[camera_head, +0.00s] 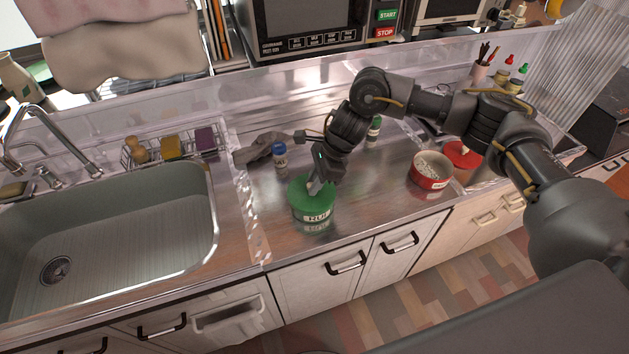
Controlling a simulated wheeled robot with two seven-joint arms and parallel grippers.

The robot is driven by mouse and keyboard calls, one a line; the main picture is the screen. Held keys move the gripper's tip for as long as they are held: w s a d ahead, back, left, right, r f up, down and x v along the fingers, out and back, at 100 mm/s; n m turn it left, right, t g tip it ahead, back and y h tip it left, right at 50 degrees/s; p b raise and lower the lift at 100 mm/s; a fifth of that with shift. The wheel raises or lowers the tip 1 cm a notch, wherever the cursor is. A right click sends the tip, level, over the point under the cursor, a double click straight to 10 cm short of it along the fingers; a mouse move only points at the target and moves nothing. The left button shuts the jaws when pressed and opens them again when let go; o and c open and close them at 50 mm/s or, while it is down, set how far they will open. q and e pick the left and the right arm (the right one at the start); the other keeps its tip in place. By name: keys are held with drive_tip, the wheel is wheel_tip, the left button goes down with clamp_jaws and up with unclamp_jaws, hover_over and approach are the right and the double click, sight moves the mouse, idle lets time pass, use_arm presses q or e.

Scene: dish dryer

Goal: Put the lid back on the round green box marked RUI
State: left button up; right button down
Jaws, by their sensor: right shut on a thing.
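The round green box (317,215) with the white RUI label stands upright on the metal counter, right of the sink. Its green lid (300,190) is on top of the box or just over it; I cannot tell whether it is fully seated. My right gripper (314,188) points down at the middle of the lid and is shut on it, seemingly by a knob that the fingers hide. My left gripper does not show.
A red round tin (431,170) with pale contents stands to the right, and a red lid (461,154) lies behind it. A small blue-capped jar (280,154) and a grey glove-like thing (262,147) are behind the box. The sink (110,235) is left. The counter in front right is clear.

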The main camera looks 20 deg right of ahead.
drive_tip(key=shift+b, duration=0.7)
idle(1.1)
drive_tip(key=shift+f+b, duration=0.2)
drive_tip(key=shift+b, duration=0.7)
idle(1.0)
idle(0.3)
drive_tip(key=c, duration=0.7)
unclamp_jaws()
drive_tip(key=shift+r, duration=0.15)
drive_tip(key=shift+r+p, duration=1.6)
drive_tip(key=shift+r, duration=1.8)
clamp_jaws()
